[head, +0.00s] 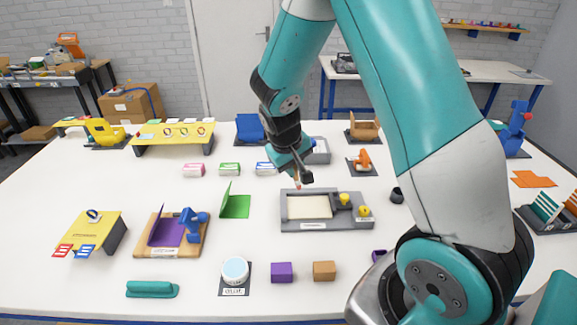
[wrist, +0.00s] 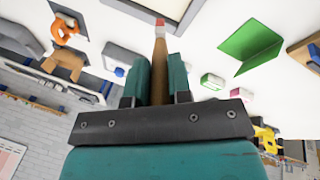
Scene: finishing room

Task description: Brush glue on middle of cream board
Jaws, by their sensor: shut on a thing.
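The cream board (head: 308,207) lies flat in a grey tray (head: 284,224) near the middle of the table. My gripper (head: 298,178) is above the tray's back edge. In the wrist view my gripper (wrist: 159,75) is shut on the wooden handle of a brush (wrist: 159,60), whose pale and reddish tip points away from the fingers. The brush also shows small in the head view (head: 298,184), with its tip near the board's back edge. I cannot tell whether the tip touches anything. Part of the board (wrist: 160,7) shows at the wrist view's top edge.
Yellow knobs (head: 364,211) stand at the tray's right end. A round pale-blue-topped pot (head: 235,269) sits on a dark mat in front. A green folded card (head: 236,206) stands left of the tray. Purple (head: 281,272) and brown (head: 324,270) blocks sit in front.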

